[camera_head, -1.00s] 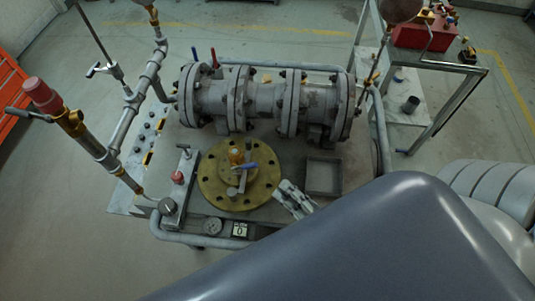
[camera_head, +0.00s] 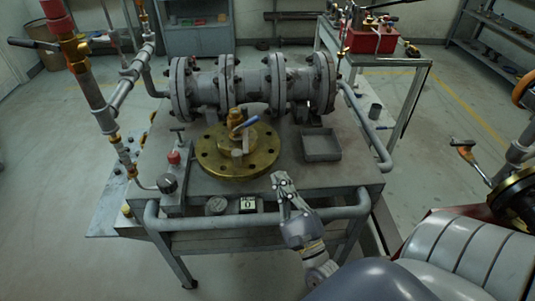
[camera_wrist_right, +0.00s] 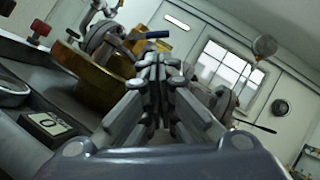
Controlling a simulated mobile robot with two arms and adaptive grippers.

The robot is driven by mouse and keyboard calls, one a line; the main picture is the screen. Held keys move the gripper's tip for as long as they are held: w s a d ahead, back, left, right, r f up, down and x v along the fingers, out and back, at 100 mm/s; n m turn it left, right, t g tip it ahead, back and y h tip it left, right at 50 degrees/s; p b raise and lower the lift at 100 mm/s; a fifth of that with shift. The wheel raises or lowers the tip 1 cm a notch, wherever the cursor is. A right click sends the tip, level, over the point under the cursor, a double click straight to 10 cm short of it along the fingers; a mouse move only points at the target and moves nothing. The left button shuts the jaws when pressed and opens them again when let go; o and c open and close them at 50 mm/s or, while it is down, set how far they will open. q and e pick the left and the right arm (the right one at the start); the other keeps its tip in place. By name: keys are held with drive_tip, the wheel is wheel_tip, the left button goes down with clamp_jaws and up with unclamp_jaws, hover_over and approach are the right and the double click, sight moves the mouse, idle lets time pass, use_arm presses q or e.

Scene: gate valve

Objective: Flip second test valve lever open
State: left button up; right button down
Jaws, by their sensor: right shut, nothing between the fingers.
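A round brass flange (camera_head: 238,165) lies on the bench in the head view. Which valve is the second test valve is not marked. My right gripper (camera_head: 281,180) is shut and empty, just front-right of the flange and apart from the blue lever. Its fingertips (camera_wrist_right: 160,58) meet in the wrist view. My left gripper is not in view.
A large flanged pipe (camera_head: 255,85) crosses the back of the bench. A shallow grey tray (camera_head: 322,146) lies right of the flange. A gauge (camera_head: 216,206) and counter (camera_head: 248,204) sit at the front. A grey rail (camera_head: 330,214) runs along the front edge. Tall piping (camera_head: 88,85) rises left.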

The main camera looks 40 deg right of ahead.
drive_tip(key=p, duration=0.2)
approach(246, 125)
drive_tip(key=s+d, duration=0.2)
drive_tip(key=d, duration=0.1)
drive_tip(key=x, duration=0.2)
drive_tip(key=p+x, duration=0.1)
drive_tip(key=x, duration=0.1)
drive_tip(key=f+x, duration=0.1)
drive_tip(key=x, duration=0.2)
drive_tip(key=shift+w+a, duration=0.2)
drive_tip(key=shift+w, duration=0.05)
use_arm(q)
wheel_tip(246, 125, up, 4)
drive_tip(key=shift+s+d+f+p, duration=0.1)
drive_tip(key=shift+p, duration=0.2)
use_arm(e)
drive_tip(key=shift+w+r, duration=0.2)
drive_tip(key=shift+w, duration=0.25)
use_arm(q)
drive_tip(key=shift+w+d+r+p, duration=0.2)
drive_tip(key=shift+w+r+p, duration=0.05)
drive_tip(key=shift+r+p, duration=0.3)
use_arm(e)
drive_tip(key=shift+r+n, duration=0.25)
drive_tip(key=shift+n, duration=0.25)
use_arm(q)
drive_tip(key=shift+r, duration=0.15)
use_arm(e)
drive_tip(key=shift+y, duration=0.4)
